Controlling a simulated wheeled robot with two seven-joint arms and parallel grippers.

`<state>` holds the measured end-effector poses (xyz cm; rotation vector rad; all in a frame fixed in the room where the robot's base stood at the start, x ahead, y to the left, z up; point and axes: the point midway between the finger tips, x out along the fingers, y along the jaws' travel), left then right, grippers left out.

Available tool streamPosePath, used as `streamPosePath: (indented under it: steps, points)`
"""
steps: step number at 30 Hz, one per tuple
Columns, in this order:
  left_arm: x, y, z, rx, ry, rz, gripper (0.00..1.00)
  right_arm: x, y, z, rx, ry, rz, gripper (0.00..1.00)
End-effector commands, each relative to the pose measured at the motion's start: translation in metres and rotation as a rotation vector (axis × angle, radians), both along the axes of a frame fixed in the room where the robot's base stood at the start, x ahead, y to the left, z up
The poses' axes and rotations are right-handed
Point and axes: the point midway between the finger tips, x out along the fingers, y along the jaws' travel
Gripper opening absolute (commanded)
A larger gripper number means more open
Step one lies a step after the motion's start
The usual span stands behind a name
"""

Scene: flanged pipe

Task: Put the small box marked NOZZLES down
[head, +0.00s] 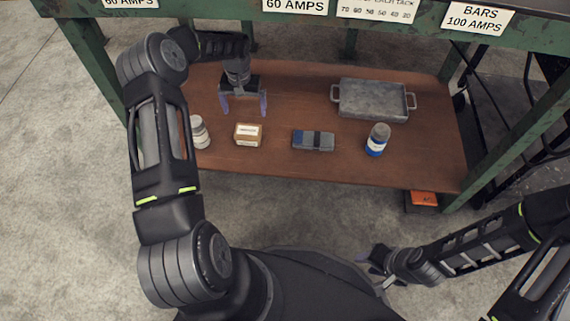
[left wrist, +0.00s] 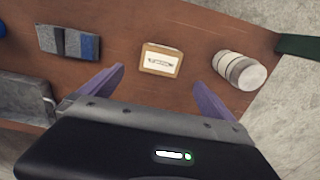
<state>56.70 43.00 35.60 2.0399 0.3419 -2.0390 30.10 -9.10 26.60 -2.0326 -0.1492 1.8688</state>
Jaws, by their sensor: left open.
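The small box marked NOZZLES (head: 248,135) is a tan carton with a white label. It rests on the brown wooden shelf, and it also shows in the left wrist view (left wrist: 161,60). My left gripper (head: 244,108) is open and empty, behind the box in the head view. In the left wrist view its purple fingers (left wrist: 160,88) stand apart on either side, with the box beyond the tips and not touched. My right gripper (head: 380,265) is low at the right, away from the shelf; its fingers are too small to read.
A white-labelled cylinder (head: 200,133) stands left of the box. To the right are a grey and blue block (head: 314,140), a blue and white can (head: 377,140) and a grey metal tray (head: 371,101) with handles. A green beam (head: 330,25) crosses above the shelf. Bare wood separates these objects.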

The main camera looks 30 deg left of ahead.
Motion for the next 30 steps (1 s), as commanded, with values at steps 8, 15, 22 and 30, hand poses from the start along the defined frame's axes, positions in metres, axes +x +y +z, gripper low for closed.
streamPosePath:
  steps: [8, 15, 22, 30]
  points:
    - [-0.009, -0.094, -0.037, -0.121, -0.044, -0.104, 1.00, 0.000, 0.000, 0.000, 0.000, 0.000, 0.000, 0.36]
    - [-0.111, -0.282, -0.088, -0.349, -0.116, -0.192, 1.00, 0.000, 0.000, 0.000, 0.000, 0.000, 0.000, 0.36]
    - [-0.235, -0.339, -0.093, -0.352, -0.132, -0.154, 1.00, 0.000, 0.000, 0.000, 0.000, 0.000, 0.000, 0.36]
    - [-0.267, -0.338, -0.090, -0.318, -0.138, -0.139, 1.00, 0.000, 0.000, 0.000, 0.000, 0.000, 0.000, 0.36]
